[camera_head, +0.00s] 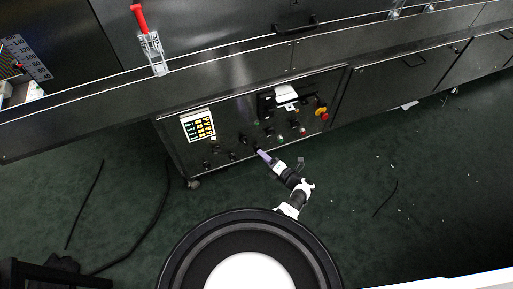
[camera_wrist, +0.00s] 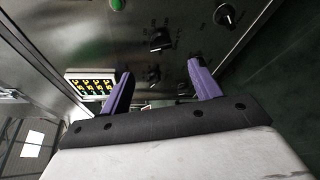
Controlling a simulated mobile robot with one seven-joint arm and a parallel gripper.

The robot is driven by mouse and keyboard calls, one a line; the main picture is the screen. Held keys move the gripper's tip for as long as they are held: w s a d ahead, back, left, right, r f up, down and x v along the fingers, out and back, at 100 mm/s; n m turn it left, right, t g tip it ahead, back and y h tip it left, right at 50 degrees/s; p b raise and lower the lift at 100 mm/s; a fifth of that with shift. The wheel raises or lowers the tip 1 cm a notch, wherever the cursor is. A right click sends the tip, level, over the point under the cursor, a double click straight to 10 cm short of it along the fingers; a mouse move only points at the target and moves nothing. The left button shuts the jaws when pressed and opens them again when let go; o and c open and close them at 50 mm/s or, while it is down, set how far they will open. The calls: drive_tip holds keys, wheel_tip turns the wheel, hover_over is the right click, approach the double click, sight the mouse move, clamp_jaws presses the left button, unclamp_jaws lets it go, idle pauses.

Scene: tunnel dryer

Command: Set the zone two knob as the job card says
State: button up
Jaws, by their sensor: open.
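My gripper (camera_head: 263,154) is held in front of the lower control panel (camera_head: 230,112). In the wrist view its two purple fingers (camera_wrist: 160,72) are apart with nothing between them. A black rotary knob (camera_wrist: 154,74) shows beyond the gap between the fingers, apart from them as far as I can tell. Another knob (camera_wrist: 160,40) is above it, and a third (camera_wrist: 224,14) is at the upper right. Their labels are too small to read, so I cannot tell which is zone two. A white paper (camera_head: 286,93), possibly the job card, is on the panel; its text is unreadable.
A white-framed display (camera_head: 198,126) with yellow digits is on the panel's left; it also shows in the wrist view (camera_wrist: 91,85). A red emergency button (camera_head: 323,114) is at the right. A red-handled clamp (camera_head: 145,35) is above. Cables (camera_head: 160,205) lie on the green floor.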

drive_tip(key=shift+v, duration=1.7)
